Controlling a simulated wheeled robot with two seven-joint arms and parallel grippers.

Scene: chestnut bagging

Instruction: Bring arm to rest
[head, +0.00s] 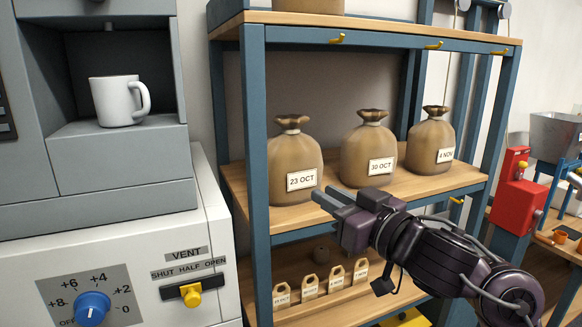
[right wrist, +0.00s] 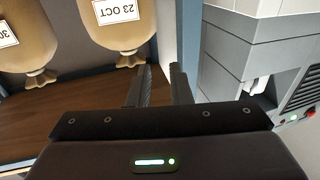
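My right gripper (head: 326,200) reaches in from the lower right in front of the shelf rack, just below the bag labelled 23 OCT (head: 296,156). In the right wrist view its two fingers (right wrist: 160,88) stand a little apart with nothing between them. That view is upside down and shows the 23 OCT bag (right wrist: 122,38) beyond the fingertips, apart from them. The 30 OCT bag (head: 366,140) and the 4 NOV bag (head: 428,140) stand upright and tied on the same shelf. My left gripper is not in view.
The blue-framed rack (head: 257,150) has yellow hooks and wooden shelves. At left, a grey machine holds a white mug (head: 117,102) above a panel with a blue knob (head: 92,307). A red device (head: 515,200) stands at right.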

